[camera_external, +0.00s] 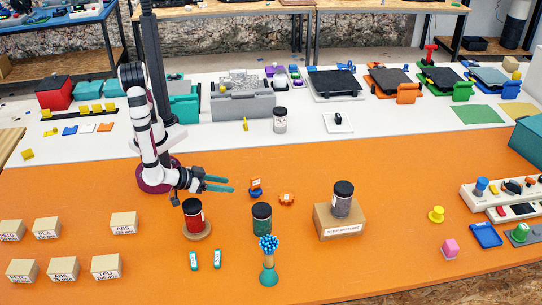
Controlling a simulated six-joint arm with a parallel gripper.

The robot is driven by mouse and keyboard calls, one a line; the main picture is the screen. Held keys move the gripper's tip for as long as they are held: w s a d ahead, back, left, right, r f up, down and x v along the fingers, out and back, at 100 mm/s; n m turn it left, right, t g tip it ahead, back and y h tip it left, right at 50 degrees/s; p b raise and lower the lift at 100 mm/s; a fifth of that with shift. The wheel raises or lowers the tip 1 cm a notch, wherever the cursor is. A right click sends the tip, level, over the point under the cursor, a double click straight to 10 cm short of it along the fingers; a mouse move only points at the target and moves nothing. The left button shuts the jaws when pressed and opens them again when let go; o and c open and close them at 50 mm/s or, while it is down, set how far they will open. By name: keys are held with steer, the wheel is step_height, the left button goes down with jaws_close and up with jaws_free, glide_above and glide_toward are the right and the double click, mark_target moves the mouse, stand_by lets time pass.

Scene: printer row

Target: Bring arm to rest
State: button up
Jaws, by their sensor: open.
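My arm stands at the left of the orange table, folded with its upper links raised. My gripper (230,185) is at the end of the low wrist and points right, a little above the table. Its two teal fingers are apart with nothing between them. A red jar with a black lid (194,220) stands on a round brown base (197,236) just below and left of the fingers. A dark green jar (262,218) stands below and right of them. My gripper appears to touch neither jar.
Small labelled boxes (106,267) stand at the front left. A teal vase-like holder (268,278) is at the front. A jar (343,200) stands on a cardboard box (341,229) to the right. Several printers (335,84) line the white table behind.

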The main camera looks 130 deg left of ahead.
steer(key=w+d+r+m+t+h, duration=0.2)
steer(key=w+d+m+h, duration=0.35)
steer(key=d+h, duration=0.3)
steer(key=s+d+r+m+h, duration=0.1)
steer(key=r+m, duration=0.1)
steer(key=s+d+r+m+g+h, duration=0.1)
steer(key=s+d+r+m+h, duration=0.1)
steer(key=s+d+r+m+g+h, duration=0.1)
steer(key=s+d+r+m+h, duration=0.1)
steer(key=shift+d+r, duration=0.15)
steer(key=shift+r, duration=0.1)
steer(key=s+a+r+m+g+y, duration=0.2)
steer(key=s+a+m, duration=0.1)
steer(key=s+a, duration=0.3)
steer(key=s+a+r+m+g+y, duration=0.1)
steer(key=s+a+m+g+y, duration=0.1)
steer(key=s+a, duration=0.5)
steer(key=s+m+g, duration=0.1)
steer(key=s, duration=0.2)
steer(key=shift+s+r, duration=0.3)
steer(key=shift+r, duration=0.1)
steer(key=shift+m, duration=0.25)
